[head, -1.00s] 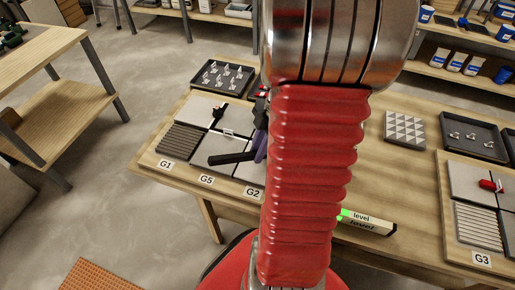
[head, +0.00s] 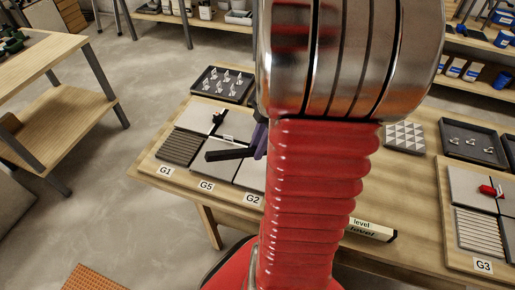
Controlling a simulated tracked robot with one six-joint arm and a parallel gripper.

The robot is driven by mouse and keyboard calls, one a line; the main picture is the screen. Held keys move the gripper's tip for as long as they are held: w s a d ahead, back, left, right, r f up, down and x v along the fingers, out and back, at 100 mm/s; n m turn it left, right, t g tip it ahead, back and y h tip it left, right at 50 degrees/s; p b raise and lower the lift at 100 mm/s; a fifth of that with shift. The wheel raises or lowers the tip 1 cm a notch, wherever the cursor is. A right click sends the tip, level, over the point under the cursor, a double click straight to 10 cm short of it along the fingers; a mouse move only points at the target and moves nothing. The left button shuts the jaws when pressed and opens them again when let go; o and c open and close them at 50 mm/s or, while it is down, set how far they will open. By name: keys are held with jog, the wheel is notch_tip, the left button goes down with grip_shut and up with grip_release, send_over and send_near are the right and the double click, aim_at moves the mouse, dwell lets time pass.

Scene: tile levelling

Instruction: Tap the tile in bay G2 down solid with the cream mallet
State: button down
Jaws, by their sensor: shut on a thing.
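The grey tile in bay G2 (head: 250,178) lies at the front right of the left board, behind the G2 label (head: 253,199). My red arm hides its right part. My gripper (head: 260,139), a purple part at the arm's left edge, is mostly hidden by the arm. A dark bar (head: 228,154), seemingly the mallet's handle, juts left from it above the tiles. The gripper is shut on it. No cream mallet head is in sight. I cannot tell whether the mallet touches a tile.
A level (head: 370,228) lies on the bench right of my arm. A tray of clips (head: 222,82) stands behind the left board. The G3 board (head: 450,232) with a red-handled tool (head: 490,190) is at the right. A patterned tile (head: 404,137) lies behind.

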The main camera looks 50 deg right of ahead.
notch_tip(320, 180, down, 5)
jog(key=shift+f, duration=0.1)
jog(key=shift+r, duration=2.8)
